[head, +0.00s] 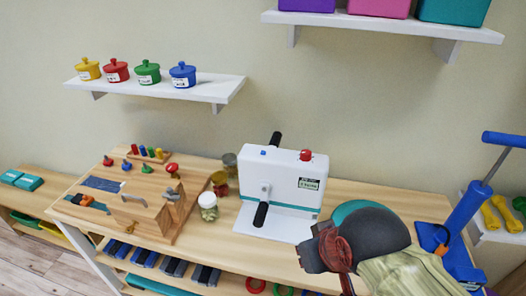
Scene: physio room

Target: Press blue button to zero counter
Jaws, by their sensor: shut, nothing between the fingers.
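A white machine (283,179) stands on the wooden bench near the wall. A small blue button (263,153) sits on its top at the left, and a larger red knob (306,155) sits at the top right. A small dark counter display (309,184) is on its front; its digits are too small to read. Black handles stick out at the front and back. My gripper (311,248) is dark, shut and empty, in front of and to the right of the machine's base, apart from the blue button.
A wooden board with latches (130,205) and several jars (208,202) stand left of the machine. A blue pump-like device (470,205) stands at the right. A wall shelf (210,88) holds several coloured pots; another shelf (385,25) hangs above the machine.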

